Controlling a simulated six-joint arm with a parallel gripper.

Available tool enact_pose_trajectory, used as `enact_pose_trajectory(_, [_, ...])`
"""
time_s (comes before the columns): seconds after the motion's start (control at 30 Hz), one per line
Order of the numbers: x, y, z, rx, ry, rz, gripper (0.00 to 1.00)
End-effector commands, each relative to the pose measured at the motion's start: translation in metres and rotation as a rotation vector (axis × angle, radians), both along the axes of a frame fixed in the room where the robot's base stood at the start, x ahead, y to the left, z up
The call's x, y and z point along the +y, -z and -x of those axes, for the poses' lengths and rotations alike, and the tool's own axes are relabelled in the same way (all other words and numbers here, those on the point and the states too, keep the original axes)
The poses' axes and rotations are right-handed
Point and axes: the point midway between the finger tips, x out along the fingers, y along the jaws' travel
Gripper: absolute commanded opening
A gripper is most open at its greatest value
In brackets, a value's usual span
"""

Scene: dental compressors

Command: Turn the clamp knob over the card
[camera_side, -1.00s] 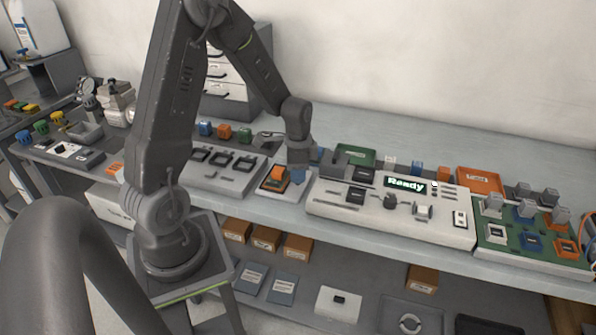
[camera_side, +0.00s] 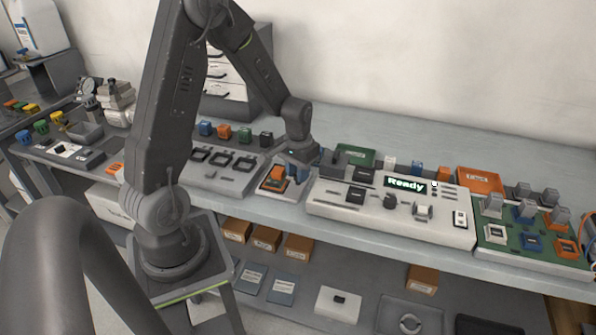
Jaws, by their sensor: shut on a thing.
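My gripper (camera_side: 299,172) points down at the right side of a small pale fixture (camera_side: 268,190) on the bench. It is shut on what appears to be the clamp knob, which the gripper hides. An orange block or card (camera_side: 277,175) with a dark surround sits in the fixture, just left of the gripper. The fingertips are too small to make out clearly. I cannot tell how far the knob is turned.
A pale console (camera_side: 340,210) with a display reading "Ready" stands right of the fixture. A grey slotted panel (camera_side: 225,177) stands left of it. A green board (camera_side: 495,238) with several sockets is at the far right. The bench's rear strip is fairly clear.

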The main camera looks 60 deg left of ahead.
Motion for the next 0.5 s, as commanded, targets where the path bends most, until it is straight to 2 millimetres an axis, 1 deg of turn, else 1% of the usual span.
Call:
enact_pose_trajectory(0.2, [0.0002, -0.0008, -0.0005, -0.002, -0.085, -0.001, 0.03])
enact_pose_trajectory(0.5, [0.0002, -0.0008, -0.0005, -0.002, -0.122, -0.001, 0.03])
